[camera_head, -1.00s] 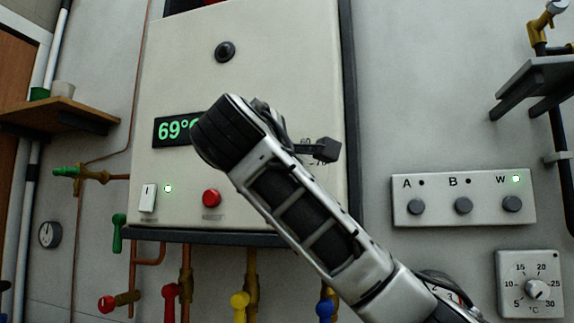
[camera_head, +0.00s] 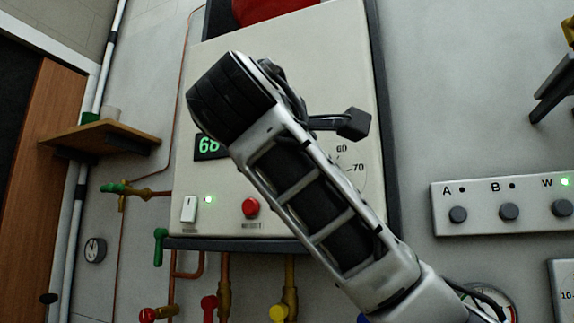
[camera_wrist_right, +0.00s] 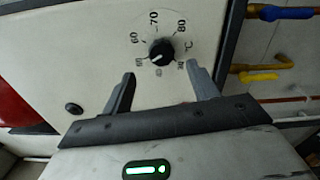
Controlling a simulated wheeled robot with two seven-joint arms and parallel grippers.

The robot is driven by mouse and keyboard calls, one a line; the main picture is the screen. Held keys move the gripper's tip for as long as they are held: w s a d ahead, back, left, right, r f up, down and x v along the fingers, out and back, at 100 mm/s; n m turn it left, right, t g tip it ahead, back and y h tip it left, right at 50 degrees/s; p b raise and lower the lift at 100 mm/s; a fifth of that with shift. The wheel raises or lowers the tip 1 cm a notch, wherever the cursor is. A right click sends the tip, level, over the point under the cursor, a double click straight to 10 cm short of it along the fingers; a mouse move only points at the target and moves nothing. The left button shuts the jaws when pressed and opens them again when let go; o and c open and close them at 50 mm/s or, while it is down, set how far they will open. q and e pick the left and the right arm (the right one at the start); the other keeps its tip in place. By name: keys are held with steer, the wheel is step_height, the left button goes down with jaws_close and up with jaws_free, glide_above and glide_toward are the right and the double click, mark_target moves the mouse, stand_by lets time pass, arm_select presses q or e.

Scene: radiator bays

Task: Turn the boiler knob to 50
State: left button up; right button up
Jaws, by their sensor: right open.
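The boiler knob (camera_wrist_right: 161,52) is a small black dial knob on the pale boiler front (camera_head: 300,50) in the right wrist view. Its white mark points to the lower left, toward a label beside 60 that looks like 50. My right gripper (camera_wrist_right: 162,84) is open, its two fingers on either side of the knob's line and just short of it, apart from it. In the head view my right arm covers the knob; only part of the scale near 60 and 70 shows. The green display (camera_head: 208,146) reads 68, partly hidden by my arm. My left gripper is not in view.
A red button (camera_head: 250,207) and a white switch (camera_head: 189,208) sit low on the boiler. Pipes with coloured valves hang below. A panel with buttons A, B and W (camera_head: 500,202) is at right. A wooden shelf (camera_head: 100,137) is at left.

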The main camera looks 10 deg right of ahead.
arm_select(q)
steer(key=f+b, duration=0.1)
steer(key=b, duration=0.1)
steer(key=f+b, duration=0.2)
steer(key=b, duration=0.1)
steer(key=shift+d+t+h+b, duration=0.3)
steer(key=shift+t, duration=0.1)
arm_select(e)
steer(key=v, duration=0.8)
steer(key=shift+s+a, duration=0.3)
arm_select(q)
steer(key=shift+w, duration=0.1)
arm_select(e)
steer(key=shift+f, duration=0.15)
